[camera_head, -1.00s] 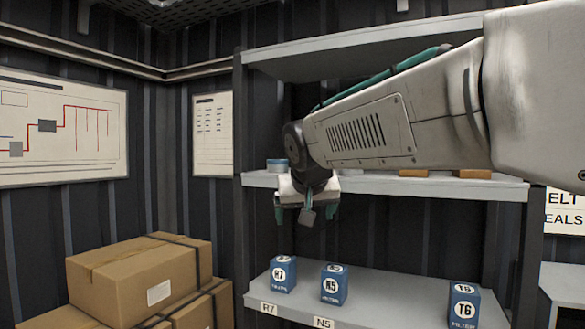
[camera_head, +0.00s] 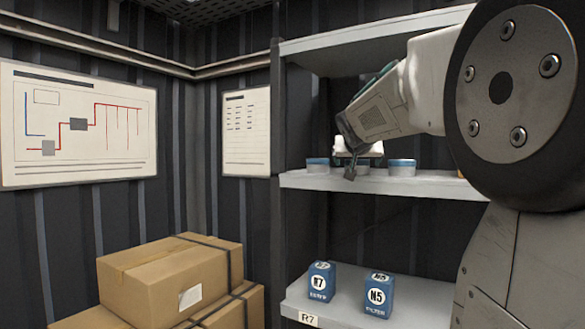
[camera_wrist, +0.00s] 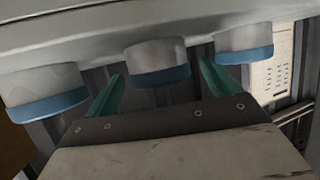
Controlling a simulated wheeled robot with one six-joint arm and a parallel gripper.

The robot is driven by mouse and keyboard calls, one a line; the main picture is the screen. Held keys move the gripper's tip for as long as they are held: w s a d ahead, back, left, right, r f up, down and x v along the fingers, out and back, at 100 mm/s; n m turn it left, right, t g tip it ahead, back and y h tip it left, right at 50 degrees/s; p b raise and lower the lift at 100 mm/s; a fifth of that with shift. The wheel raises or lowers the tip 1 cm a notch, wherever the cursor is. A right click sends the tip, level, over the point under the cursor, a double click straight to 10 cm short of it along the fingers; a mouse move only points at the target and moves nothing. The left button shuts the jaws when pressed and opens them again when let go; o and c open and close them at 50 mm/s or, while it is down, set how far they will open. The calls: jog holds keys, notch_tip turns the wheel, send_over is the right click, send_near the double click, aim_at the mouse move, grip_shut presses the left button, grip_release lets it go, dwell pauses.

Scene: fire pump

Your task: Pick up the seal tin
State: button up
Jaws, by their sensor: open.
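Three round pale tins with blue lids stand in a row on the middle shelf (camera_head: 440,187). The head view shows the left tin (camera_head: 317,167) and right tin (camera_head: 402,168); the middle one is mostly hidden behind my gripper (camera_head: 353,163). The wrist view appears upside down, with the middle tin (camera_wrist: 155,55) in line with the gap between the teal fingers of my open gripper (camera_wrist: 162,70). The other tins (camera_wrist: 45,92) (camera_wrist: 245,40) lie outside the fingers. I cannot read which is the seal tin, nor tell whether the fingers reach around the middle one.
Blue filter boxes (camera_head: 321,282) (camera_head: 379,294) stand on the lower shelf (camera_head: 345,309). Cardboard boxes (camera_head: 170,275) are stacked at lower left. The upper shelf (camera_head: 375,42) is above my arm. Neighbouring tins stand close on both sides of my gripper.

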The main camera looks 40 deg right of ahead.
jog(key=shift+x, duration=1.05)
jog(key=shift+a, duration=0.1)
jog(key=shift+s, duration=0.1)
jog(key=c, duration=1.1)
jog(key=shift+r, duration=0.1)
jog(key=shift+c, duration=0.2)
